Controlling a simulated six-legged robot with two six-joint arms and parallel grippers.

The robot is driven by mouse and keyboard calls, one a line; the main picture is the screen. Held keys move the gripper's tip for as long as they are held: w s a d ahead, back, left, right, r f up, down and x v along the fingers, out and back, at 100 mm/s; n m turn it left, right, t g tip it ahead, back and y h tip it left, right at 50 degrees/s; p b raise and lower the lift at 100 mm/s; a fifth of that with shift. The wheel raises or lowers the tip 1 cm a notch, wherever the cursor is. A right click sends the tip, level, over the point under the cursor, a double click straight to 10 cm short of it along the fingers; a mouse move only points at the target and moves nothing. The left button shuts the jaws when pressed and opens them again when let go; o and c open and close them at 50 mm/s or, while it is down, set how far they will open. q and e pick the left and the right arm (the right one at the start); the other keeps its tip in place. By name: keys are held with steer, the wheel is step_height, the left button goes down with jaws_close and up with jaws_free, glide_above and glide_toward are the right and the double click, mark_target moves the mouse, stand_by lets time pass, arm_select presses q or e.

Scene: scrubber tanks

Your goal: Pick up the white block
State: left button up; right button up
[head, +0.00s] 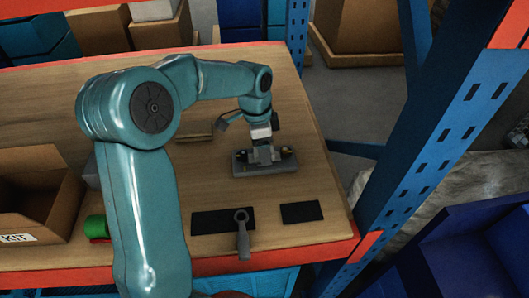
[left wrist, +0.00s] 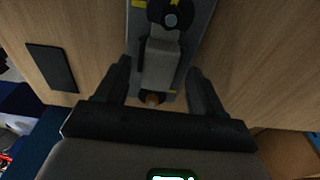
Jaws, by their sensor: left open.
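A grey fixture plate (head: 244,168) with dark round knobs lies on the wooden shelf right of centre in the head view. It also shows at the top of the left wrist view (left wrist: 201,28). A pale block (left wrist: 161,60) stands on the fixture between two knobs; it looks light grey in this shade, and I see no clearly whiter block. My left gripper (head: 264,153) points down over the fixture. Its open fingers (left wrist: 159,76) lie on either side of the block, with visible gaps in the wrist view. Finger contact cannot be told. My right gripper is not in view.
Two black pads (head: 209,222) (head: 302,211) lie near the shelf's red front edge. A grey ring-ended tool (head: 243,240) overlaps the left pad. A cardboard KIT box (head: 62,205) and a green-red roll (head: 97,228) are at left. A blue rack post (head: 425,155) rises at right.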

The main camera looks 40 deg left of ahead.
arm_select(q)
steer(key=shift+s+d, duration=0.1)
steer(key=shift+s, duration=0.1)
steer(key=shift+w, duration=0.15)
jaws_close()
steer(key=shift+r, duration=0.1)
step_height(320, 180, up, 20)
steer(key=p, duration=0.1)
steer(key=shift+p, duration=0.4)
steer(key=shift+r+p, duration=0.95)
stand_by(0.5)
